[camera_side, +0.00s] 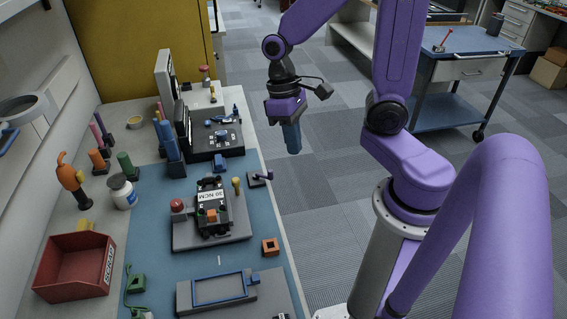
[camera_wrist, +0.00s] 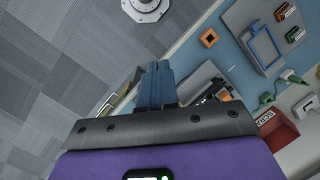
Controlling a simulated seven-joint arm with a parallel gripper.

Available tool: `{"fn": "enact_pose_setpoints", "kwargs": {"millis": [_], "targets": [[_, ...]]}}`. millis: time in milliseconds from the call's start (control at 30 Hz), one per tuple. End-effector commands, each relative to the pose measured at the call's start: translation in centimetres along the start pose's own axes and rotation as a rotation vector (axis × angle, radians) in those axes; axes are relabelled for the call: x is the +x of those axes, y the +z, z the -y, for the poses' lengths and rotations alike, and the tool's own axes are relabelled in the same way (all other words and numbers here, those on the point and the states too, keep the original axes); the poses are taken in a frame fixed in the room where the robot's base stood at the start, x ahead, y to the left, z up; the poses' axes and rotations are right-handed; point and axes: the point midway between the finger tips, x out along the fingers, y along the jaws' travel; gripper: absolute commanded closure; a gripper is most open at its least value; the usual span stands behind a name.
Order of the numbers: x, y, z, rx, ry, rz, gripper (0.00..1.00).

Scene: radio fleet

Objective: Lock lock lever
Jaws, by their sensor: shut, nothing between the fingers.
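My gripper (camera_side: 292,150) is shut and empty, with its blue fingers pointing down. It hangs over the floor beyond the right edge of the bench, clear of everything. The fingers also show in the wrist view (camera_wrist: 157,66). A small dark lever (camera_side: 262,177) with a dark knob stands at the bench's right edge, below and left of my gripper. I cannot tell for sure whether it is the lock lever. Left of it, a black device (camera_side: 213,195) with a white label and an orange part sits on a grey fixture (camera_side: 240,222). In the wrist view my gripper partly hides this area.
A blue mat (camera_side: 210,264) covers the bench. A grey plate with a blue frame (camera_side: 220,289), an orange square block (camera_side: 270,246) and a red bin (camera_side: 72,268) stand nearer. A black station (camera_side: 215,143) stands farther back. The air around my gripper is free.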

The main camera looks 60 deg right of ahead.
Motion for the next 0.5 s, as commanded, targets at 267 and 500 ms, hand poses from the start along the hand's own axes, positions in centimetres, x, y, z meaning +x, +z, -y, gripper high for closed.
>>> {"fn": "enact_pose_setpoints", "kwargs": {"millis": [267,500], "targets": [[0.2,-1.9,-1.8,0.246,-0.081,0.039,1.00],[0.5,-3.3,-3.5,0.454,-0.160,0.067,1.00]]}}
